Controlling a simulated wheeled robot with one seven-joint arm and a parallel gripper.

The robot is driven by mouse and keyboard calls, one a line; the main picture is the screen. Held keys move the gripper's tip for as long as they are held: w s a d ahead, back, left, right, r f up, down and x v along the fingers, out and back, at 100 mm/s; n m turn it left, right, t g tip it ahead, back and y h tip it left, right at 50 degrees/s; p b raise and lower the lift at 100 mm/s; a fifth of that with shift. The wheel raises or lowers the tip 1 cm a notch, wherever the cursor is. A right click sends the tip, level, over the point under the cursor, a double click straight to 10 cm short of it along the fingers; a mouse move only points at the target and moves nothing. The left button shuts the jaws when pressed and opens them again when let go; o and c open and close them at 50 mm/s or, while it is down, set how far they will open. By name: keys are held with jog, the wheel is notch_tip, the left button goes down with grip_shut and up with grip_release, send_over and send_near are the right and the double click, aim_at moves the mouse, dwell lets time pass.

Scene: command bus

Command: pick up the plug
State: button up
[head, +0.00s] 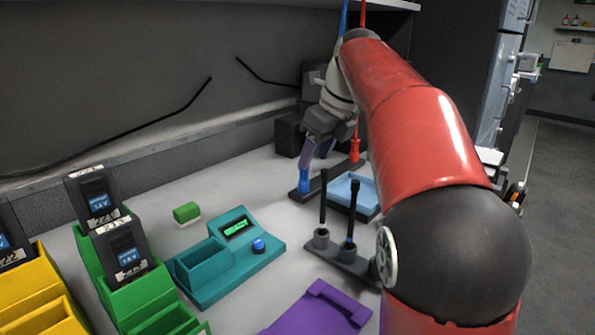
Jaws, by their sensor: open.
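A blue plug (304,182) stands upright at the left end of a dark base strip (325,178) towards the back of the worktop. A red plug (354,150) stands at the strip's right end, below a red cable (362,15). A blue cable (343,18) hangs beside it from above. Which plug the task means cannot be told. My gripper (315,160) points down just above the blue plug, with its fingers open. The fingers are small here and partly blend with a bluish-purple part, so whether they touch the plug cannot be told. My arm hides some of the area behind it.
A light-blue tray (340,196) and a dark stand (343,258) with two upright rods are close in front. A teal device (240,250), a green block (187,212), green bins (150,290), yellow bins (40,290) and a purple tray (315,310) occupy the nearer worktop.

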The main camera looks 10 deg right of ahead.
aim_at(304, 174)
jog(key=x, duration=0.2)
jog(key=a+x, duration=0.1)
jog(key=x, duration=0.1)
jog(key=shift+w+a+f, duration=0.1)
jog(key=shift+w+f, duration=0.05)
jog(key=shift+w, duration=0.15)
jog(key=shift+w+a+f, duration=0.1)
jog(key=shift+w+f, duration=0.1)
jog(key=shift+f, duration=0.25)
jog(key=c, duration=0.9)
